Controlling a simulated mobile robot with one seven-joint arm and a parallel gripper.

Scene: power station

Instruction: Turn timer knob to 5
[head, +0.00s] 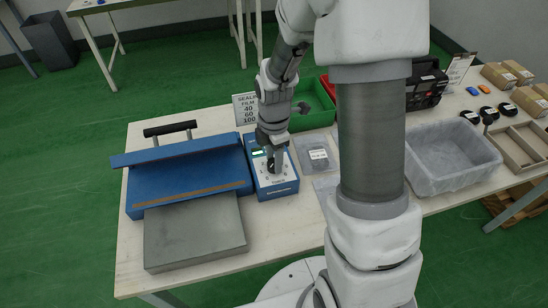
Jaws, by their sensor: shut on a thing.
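The blue timer box (280,187) stands on the table, just right of a blue heat sealer (190,180). Its top face is pale, with a small green-lit display (258,153) near the back and a dark round timer knob (270,168) with marks around it. My gripper (274,168) reaches down from above and is shut on the timer knob. The fingers and wrist cover much of the knob, so its pointer and the number it is set to cannot be read.
A sign (245,108) reading sealing film 40, 60, 100 stands behind the box. A green bin (318,112), a labelled bag (319,155) and a grey tub (452,158) are to the right. A grey metal platform (195,232) lies in front of the sealer.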

